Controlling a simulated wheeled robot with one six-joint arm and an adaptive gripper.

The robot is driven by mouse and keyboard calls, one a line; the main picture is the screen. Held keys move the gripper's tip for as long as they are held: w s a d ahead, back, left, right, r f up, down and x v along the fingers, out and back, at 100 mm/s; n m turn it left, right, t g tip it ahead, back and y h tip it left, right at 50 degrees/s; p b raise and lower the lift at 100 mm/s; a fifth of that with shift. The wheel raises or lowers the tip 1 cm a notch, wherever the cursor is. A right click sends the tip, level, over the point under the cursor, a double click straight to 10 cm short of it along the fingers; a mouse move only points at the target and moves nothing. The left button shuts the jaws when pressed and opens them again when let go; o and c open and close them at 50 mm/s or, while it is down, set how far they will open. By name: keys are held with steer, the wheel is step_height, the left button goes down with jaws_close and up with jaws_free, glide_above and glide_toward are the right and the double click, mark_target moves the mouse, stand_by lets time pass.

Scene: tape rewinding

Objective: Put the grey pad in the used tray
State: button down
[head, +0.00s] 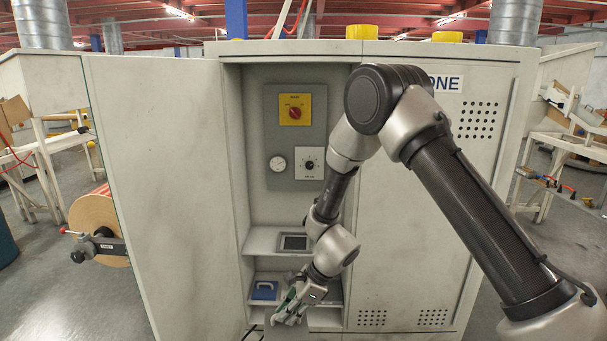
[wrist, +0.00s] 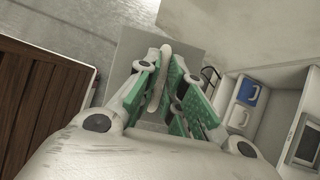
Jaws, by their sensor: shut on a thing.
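My gripper (head: 300,302) is low in front of the open cabinet's lower shelves. In the wrist view its green-padded fingers (wrist: 163,90) are closed around a pale upright handle (wrist: 160,70). The grey pad (wrist: 190,52) shows as a flat grey square beyond and below the fingers, apparently joined to that handle. In the head view a grey surface (head: 290,333), probably the same pad, shows below the fingertips at the bottom edge, mostly cut off. I cannot identify the used tray in either view.
A blue pad with a handle (head: 264,290) sits on the lower shelf, also in the wrist view (wrist: 248,93). A dark-screened panel (head: 294,242) is on the shelf above. The open cabinet door (head: 165,190) stands left. A brown slatted surface (wrist: 40,95) lies left.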

steer(key=n, duration=0.1)
steer(key=s+n+g, duration=0.1)
steer(key=shift+s+r+n+g, duration=0.15)
steer(key=shift+r+n+g, duration=0.15)
steer(key=shift+r+n, duration=0.1)
steer(key=n, duration=0.1)
steer(key=s+d+n+g+h, duration=0.1)
steer(key=shift+r+n, duration=0.3)
steer(key=w+d+r+n+g+h, duration=0.1)
steer(key=w+d+r+n+h, duration=0.1)
steer(key=d, duration=0.8)
steer(key=w+d+r+n+g+h, duration=0.1)
steer(key=w+d+n, duration=0.4)
steer(key=d, duration=0.6)
steer(key=w+d+r+n+g+h, duration=0.1)
steer(key=w+d+r+n+h, duration=0.1)
steer(key=d, duration=0.9)
steer(key=shift+w+d+r+n+h, duration=0.25)
steer(key=shift+w+r+n, duration=0.4)
steer(key=shift+r+n, duration=0.4)
